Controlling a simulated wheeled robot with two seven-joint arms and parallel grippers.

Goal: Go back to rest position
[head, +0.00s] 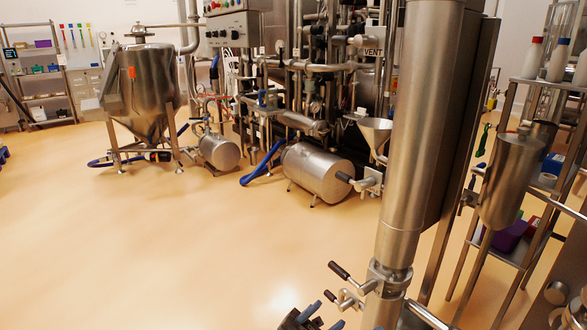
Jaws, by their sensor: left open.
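My left gripper (322,317) shows at the bottom edge of the head view, just left of the foot of the large steel column. It is small and partly cut off by the frame edge. Its jaws are open, and I see nothing held between them. The steel column (418,130) stands upright right of the middle. A clamp with black-tipped handles (346,278) sits low on it, just above my left gripper. I cannot tell whether the gripper touches the handles. My right gripper is not in view.
A conical steel hopper (146,80) stands on legs at the back left. Piped machinery with a horizontal steel tank (317,172) fills the back middle. A rack (520,245) with bottles and containers stands at the right. The orange floor (150,250) at the left is clear.

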